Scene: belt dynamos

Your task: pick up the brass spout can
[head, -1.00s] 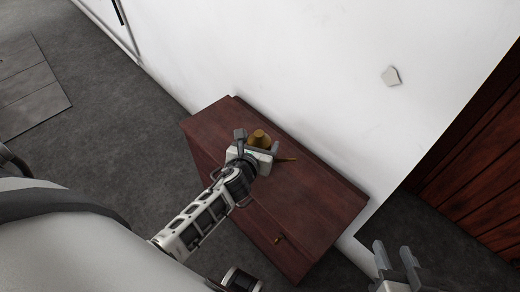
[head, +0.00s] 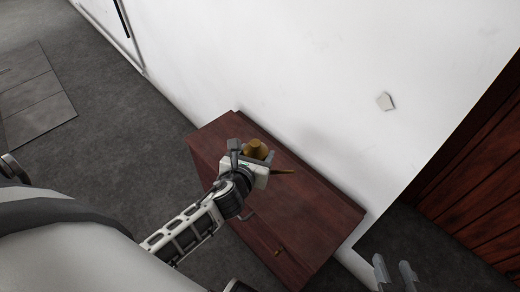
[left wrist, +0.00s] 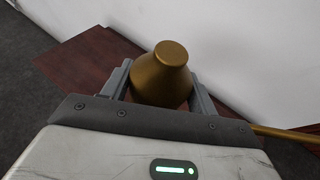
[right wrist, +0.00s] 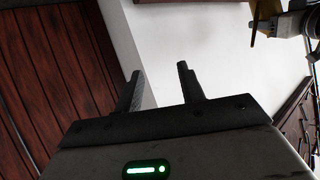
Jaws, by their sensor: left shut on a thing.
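The brass spout can (head: 256,148) is a dull gold, cone-shaped can with a long thin spout pointing right. My left gripper (head: 253,154) is shut on it, over the back part of the dark red cabinet top (head: 310,205). In the left wrist view the can (left wrist: 163,72) sits upright between the two fingers, its spout (left wrist: 285,133) reaching out to the right. Its base is hidden, so I cannot tell whether it clears the cabinet top. My right gripper (head: 394,270) is open and empty, apart from the cabinet at lower right; its spread fingers also show in the right wrist view (right wrist: 160,85).
The white wall (head: 300,60) stands close behind the cabinet. A brown wooden door (head: 480,190) is at the right. Grey floor (head: 120,130) lies open to the left, with a flat grey panel (head: 38,95) on it.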

